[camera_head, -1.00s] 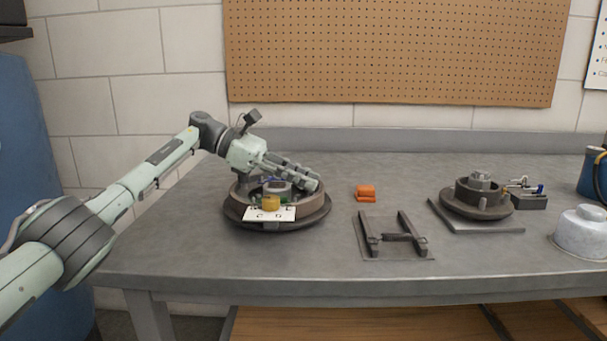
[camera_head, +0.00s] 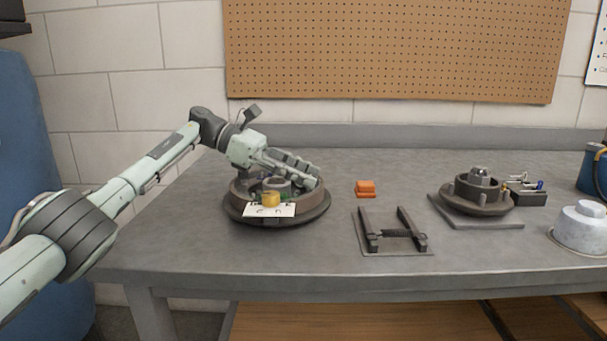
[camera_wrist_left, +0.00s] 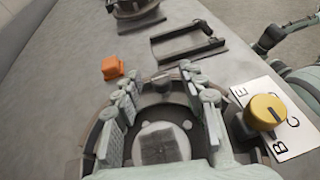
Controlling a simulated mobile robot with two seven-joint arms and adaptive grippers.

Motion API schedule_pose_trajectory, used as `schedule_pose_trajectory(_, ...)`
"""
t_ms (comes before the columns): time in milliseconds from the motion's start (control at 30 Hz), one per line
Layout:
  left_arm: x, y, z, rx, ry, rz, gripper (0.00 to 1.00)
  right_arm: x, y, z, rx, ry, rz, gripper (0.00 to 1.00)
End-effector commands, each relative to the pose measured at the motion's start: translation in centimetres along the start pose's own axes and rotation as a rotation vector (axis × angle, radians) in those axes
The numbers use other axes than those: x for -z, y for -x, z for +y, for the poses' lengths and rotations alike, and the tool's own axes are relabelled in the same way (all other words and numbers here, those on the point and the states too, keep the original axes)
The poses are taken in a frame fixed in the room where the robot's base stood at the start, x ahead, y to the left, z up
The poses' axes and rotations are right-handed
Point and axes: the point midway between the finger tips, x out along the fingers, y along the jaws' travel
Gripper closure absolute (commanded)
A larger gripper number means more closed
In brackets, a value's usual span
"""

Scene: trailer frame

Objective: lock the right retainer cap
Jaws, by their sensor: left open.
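A dark round housing (camera_head: 236,210) sits at the left of the bench; it also shows in the left wrist view (camera_wrist_left: 92,138). A yellow knob (camera_head: 271,199) with a dark line on top stands at its front edge, over a white lettered card (camera_head: 262,210). In the left wrist view the knob (camera_wrist_left: 265,112) is right of the fingers, apart from them. My left gripper (camera_head: 300,170) is open over the housing. In its wrist view its fingers (camera_wrist_left: 160,84) straddle the housing's inside, with a grey round part (camera_wrist_left: 180,140) between them. I cannot tell which part is the right retainer cap.
An orange block (camera_head: 365,188) lies right of the housing. Beyond it are a dark two-rail stand (camera_head: 372,237), a second round housing (camera_head: 455,205) on a plate, and a white domed part (camera_head: 582,228). Bare bench lies between them.

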Motion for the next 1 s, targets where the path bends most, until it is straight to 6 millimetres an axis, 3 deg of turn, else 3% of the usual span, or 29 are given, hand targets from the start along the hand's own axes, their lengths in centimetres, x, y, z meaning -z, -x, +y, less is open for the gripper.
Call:
schedule_pose_trajectory(500,-8.0,3.2,0.0,-0.001,-0.002,0.000,0.59,0.0,0.0,0.0,0.000,0.000,0.000,0.78)
schedule_pose_trajectory(667,-9.0,3.7,0.0,-0.001,0.000,0.000,0.59,0.0,0.0,0.0,0.000,0.000,0.000,0.78)
schedule_pose_trajectory(1000,-9.1,3.8,0.0,0.000,0.000,0.000,0.59,0.0,0.0,0.0,0.000,0.000,0.000,0.78)
